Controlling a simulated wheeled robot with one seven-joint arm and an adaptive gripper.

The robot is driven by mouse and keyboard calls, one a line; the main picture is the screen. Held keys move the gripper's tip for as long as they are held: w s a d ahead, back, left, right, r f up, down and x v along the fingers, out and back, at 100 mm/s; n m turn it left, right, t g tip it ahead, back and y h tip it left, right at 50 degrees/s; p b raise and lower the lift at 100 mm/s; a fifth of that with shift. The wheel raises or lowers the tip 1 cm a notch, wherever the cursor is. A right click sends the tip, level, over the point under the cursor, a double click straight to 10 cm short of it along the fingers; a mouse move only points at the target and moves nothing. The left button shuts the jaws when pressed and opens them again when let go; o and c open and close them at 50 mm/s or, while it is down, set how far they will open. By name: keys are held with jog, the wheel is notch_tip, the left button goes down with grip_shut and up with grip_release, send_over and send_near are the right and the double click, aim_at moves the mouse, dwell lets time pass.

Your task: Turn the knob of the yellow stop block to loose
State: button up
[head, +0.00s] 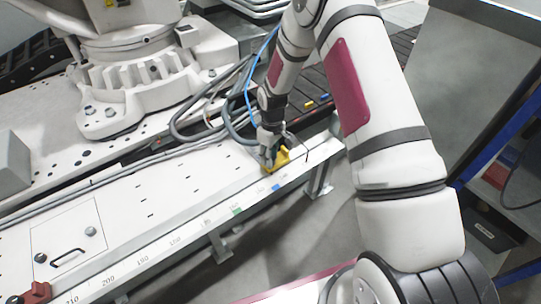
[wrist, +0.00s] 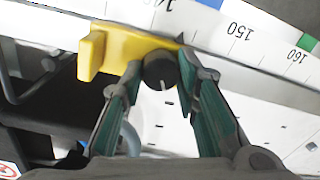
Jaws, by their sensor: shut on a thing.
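The yellow stop block (head: 282,159) sits at the front edge of the white track, near its right end. In the wrist view the yellow stop block (wrist: 122,45) lies along the ruler strip, close to the 140 mark. Its round black knob (wrist: 160,72) shows a white line pointing to the bottom of the picture. My gripper (wrist: 161,60) has a finger on each side of the knob and is shut on it. In the head view my gripper (head: 269,157) hides the knob.
The ruler strip (head: 173,242) runs along the track's front edge, with a blue mark (head: 248,190) and a green mark (head: 237,211). A red block (head: 38,293) is at the lower left. Grey cables (head: 203,137) lie behind the yellow block. The white plate to the left is mostly clear.

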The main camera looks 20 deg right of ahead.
dwell(0.3)
jog(key=o, duration=1.2)
jog(key=shift+c, duration=0.2)
notch_tip(320, 180, up, 12)
jog(key=shift+w+d, duration=0.15)
jog(key=shift+d, duration=0.05)
